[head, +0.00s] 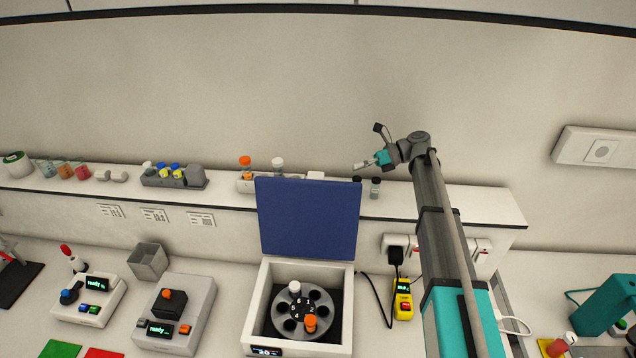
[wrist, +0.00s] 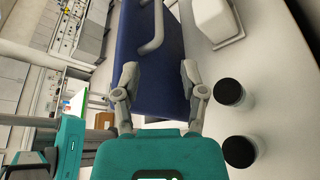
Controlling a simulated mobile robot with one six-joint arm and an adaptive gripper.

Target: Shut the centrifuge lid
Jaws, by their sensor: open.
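The centrifuge (head: 349,300) stands on the bench with its blue lid (head: 308,218) raised upright at the back. Its rotor (head: 318,292) is exposed and holds a white-capped tube (head: 295,287) and an orange-capped tube (head: 310,322). My gripper (head: 364,164) is above the shelf, up and right of the lid in the head view. In the wrist view my gripper (wrist: 158,88) is open with nothing between its fingers. The blue lid (wrist: 140,65) with a grey bar handle (wrist: 157,35) shows beyond the fingers; contact is not evident.
Two dark-capped vials (wrist: 228,91) (wrist: 238,151) stand on the shelf close to my gripper. The shelf (head: 450,205) behind the centrifuge carries tubes and a grey rack (head: 185,182). A yellow device (head: 403,300) with a black cable lies right of the centrifuge.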

